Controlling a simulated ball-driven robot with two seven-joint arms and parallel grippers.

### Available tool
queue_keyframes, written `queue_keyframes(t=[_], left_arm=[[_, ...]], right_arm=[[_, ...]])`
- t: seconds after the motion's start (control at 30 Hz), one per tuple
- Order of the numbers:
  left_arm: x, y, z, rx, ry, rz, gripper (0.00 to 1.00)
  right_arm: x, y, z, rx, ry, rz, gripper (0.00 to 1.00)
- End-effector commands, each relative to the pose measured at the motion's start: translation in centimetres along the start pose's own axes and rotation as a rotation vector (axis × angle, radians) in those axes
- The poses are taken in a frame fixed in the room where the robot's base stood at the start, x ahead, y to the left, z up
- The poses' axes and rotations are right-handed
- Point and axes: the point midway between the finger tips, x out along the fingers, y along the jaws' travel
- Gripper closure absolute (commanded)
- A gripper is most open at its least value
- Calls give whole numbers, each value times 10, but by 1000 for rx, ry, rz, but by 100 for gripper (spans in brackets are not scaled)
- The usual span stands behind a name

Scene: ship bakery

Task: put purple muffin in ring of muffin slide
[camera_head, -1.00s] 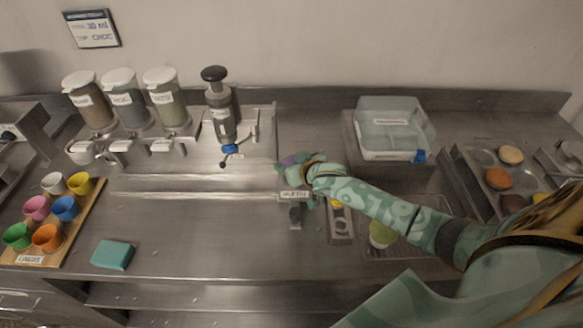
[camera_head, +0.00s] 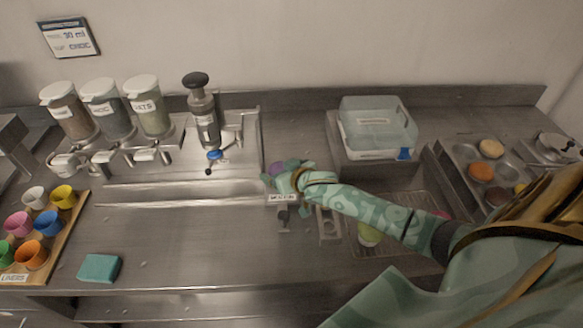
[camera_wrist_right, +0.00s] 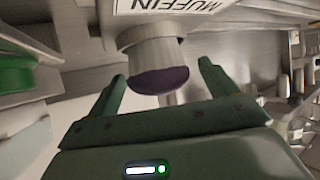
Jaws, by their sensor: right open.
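The purple muffin (camera_wrist_right: 160,80) shows its dark purple top between the spread fingers of my right gripper (camera_wrist_right: 163,82) in the right wrist view. A pale round collar (camera_wrist_right: 148,35) sits right behind it under the MUFFIN label (camera_wrist_right: 180,5); the muffin seems to stand at or in this ring, but I cannot tell how deep. In the head view a bit of purple (camera_head: 277,168) shows at my right gripper (camera_head: 274,178), above the labelled muffin slide (camera_head: 282,198). My right gripper is open around the muffin with gaps at both sides. My left gripper is out of view.
Dispensers (camera_head: 112,110) and a plunger device (camera_head: 203,110) stand at the back left. A board of coloured liners (camera_head: 60,235) and a teal sponge (camera_head: 99,268) lie left. A clear bin (camera_head: 378,125) and muffin tin (camera_head: 455,160) are right. The middle-left counter is clear.

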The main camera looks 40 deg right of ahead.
Motion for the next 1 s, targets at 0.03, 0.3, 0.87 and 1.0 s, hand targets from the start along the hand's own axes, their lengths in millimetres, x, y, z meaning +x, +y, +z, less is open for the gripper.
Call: queue_keyframes(t=[0.03, 0.3, 0.87, 1.0], left_arm=[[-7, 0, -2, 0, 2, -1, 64], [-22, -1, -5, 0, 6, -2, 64], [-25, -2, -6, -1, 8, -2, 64], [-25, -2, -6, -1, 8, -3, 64]], right_arm=[[-14, 0, -3, -1, -1, -1, 15], [-75, 0, -2, -1, -1, 1, 15], [-97, 1, -1, 0, 1, 2, 15], [-97, 1, -1, 0, 1, 2, 15]])
